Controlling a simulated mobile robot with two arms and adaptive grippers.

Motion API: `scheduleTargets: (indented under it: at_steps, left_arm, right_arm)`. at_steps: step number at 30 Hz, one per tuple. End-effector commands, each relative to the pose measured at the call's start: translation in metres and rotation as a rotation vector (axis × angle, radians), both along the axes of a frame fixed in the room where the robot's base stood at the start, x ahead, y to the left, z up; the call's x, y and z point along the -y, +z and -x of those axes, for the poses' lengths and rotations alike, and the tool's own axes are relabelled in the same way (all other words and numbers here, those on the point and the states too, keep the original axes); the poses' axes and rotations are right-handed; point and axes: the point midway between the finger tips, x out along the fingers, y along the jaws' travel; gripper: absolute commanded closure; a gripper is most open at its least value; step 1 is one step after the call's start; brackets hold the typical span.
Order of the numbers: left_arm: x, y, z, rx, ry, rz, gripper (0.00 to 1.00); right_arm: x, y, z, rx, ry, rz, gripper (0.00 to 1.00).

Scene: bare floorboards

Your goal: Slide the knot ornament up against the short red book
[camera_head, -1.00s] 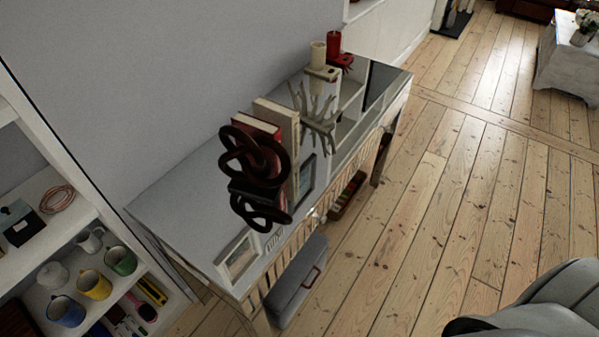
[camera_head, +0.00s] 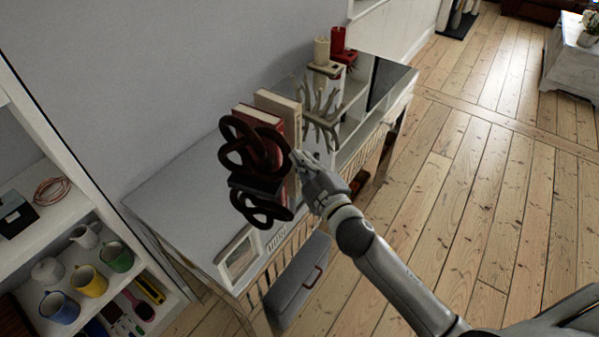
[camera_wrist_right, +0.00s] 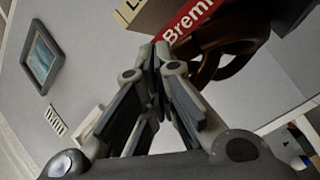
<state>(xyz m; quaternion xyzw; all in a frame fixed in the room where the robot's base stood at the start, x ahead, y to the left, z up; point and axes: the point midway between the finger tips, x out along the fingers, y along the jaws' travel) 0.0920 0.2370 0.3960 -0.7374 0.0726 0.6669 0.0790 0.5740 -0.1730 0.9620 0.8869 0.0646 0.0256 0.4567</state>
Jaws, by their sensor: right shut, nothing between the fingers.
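The dark brown knot ornament (camera_head: 246,146) stands on the sideboard in front of the books, with a dark block and a second knot shape below its upper loops. A red book (camera_head: 262,116) stands close behind it; its lower part is hidden, and I cannot tell whether they touch. My right gripper (camera_head: 300,158) is shut and empty, just right of the ornament and books. In the right wrist view, the shut fingers (camera_wrist_right: 157,62) point toward the red spine (camera_wrist_right: 190,22), with the ornament's brown loops (camera_wrist_right: 238,62) just to the right. My left gripper is out of view.
A cream book (camera_head: 280,101) stands beside the red one. A coral-like ornament (camera_head: 322,118) and candles (camera_head: 338,39) stand farther along. The sideboard top (camera_head: 185,190) is clear on the left.

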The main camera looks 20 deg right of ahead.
Motion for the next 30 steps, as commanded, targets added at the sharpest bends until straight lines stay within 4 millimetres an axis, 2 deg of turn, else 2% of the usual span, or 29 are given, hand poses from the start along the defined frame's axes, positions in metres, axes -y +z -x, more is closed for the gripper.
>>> scheduleTargets:
  at_steps: [1, 3, 6, 9, 11, 13, 16, 20, 23, 24, 27, 30]
  left_arm:
    - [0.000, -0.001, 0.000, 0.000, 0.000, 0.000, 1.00]
    - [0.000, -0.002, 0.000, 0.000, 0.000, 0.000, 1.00]
    - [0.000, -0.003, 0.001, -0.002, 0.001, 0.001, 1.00]
    - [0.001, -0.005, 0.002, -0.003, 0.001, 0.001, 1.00]
    - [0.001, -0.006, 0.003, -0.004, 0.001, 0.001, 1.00]
    - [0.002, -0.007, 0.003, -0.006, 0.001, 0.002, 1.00]
    - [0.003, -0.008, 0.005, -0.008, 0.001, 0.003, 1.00]
    - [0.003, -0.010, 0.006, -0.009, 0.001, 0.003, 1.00]
    - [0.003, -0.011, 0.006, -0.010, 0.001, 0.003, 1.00]
    - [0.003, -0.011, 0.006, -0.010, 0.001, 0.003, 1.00]
    - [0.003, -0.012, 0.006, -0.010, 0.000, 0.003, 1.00]
    - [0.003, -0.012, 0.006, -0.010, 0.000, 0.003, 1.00]
  right_arm:
    - [-0.014, 0.029, -0.009, 0.110, 0.069, 0.077, 1.00]
    - [-0.038, 0.064, -0.013, 0.257, 0.173, 0.191, 1.00]
    - [-0.075, 0.104, -0.009, 0.459, 0.332, 0.373, 1.00]
    - [-0.113, 0.128, 0.005, 0.648, 0.512, 0.587, 1.00]
    - [-0.132, 0.131, 0.015, 0.746, 0.626, 0.727, 1.00]
    - [-0.148, 0.127, 0.026, 0.839, 0.759, 0.898, 1.00]
    - [-0.155, 0.106, 0.037, 0.927, 0.956, 1.152, 1.00]
    - [-0.134, 0.069, 0.039, 0.945, 1.216, 1.490, 1.00]
    - [-0.095, 0.043, 0.031, 0.871, 1.408, 1.733, 1.00]
    - [-0.076, 0.036, 0.028, 0.824, 1.481, 1.818, 1.00]
    - [-0.028, 0.026, 0.019, 0.679, 1.631, 1.986, 1.00]
    - [0.013, 0.024, 0.014, 0.537, 1.740, 2.091, 1.00]
